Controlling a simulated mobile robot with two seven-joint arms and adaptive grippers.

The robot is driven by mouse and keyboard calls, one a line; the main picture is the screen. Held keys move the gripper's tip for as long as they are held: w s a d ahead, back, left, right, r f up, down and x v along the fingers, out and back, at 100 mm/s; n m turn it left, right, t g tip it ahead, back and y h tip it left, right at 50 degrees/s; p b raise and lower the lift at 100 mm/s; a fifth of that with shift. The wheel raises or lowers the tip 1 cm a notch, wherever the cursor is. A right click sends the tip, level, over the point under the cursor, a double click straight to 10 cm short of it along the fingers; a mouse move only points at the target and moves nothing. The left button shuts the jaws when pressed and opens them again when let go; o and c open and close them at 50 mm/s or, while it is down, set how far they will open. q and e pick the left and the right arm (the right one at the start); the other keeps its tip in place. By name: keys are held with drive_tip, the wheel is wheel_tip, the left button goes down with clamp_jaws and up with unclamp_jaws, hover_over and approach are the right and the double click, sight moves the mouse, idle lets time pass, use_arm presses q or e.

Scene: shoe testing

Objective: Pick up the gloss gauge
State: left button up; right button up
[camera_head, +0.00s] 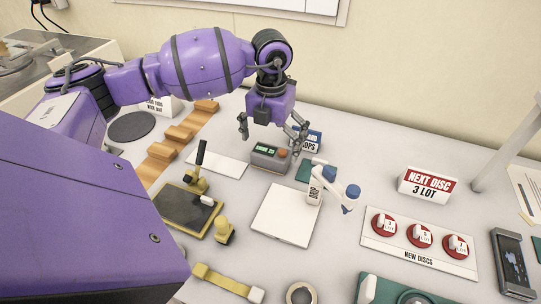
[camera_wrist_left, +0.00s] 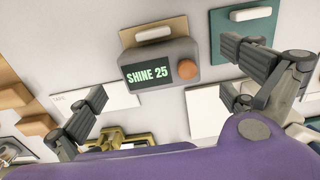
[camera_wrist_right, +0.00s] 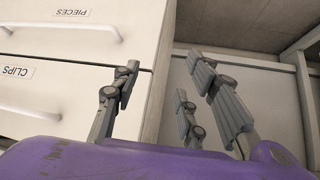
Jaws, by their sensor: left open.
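The gloss gauge (camera_head: 270,157) looks to be the grey box with a dark display and an orange knob, standing on the white table. In the left wrist view the gauge (camera_wrist_left: 160,72) reads "SHINE 25". My left gripper (camera_head: 272,138) is open and empty, pointing down just over the gauge. In the left wrist view the left gripper (camera_wrist_left: 165,95) has a finger on either side of the gauge in the picture; I see no contact. My right gripper (camera_wrist_right: 165,78) shows only in its wrist view, open and empty in front of pale drawers.
Brown wooden blocks (camera_head: 163,150) stand in a row to the left. A "NEXT DISC" sign (camera_head: 427,186) and a disc board (camera_head: 418,246) are at right. Drawers (camera_wrist_right: 75,45) face my right gripper.

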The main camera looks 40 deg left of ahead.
sight(271, 151)
use_arm(q)
drive_tip(key=shift+f, duration=1.55)
drive_tip(key=c, duration=1.4)
drive_tip(key=shift+c, duration=1.3)
drive_tip(key=shift+r, duration=0.15)
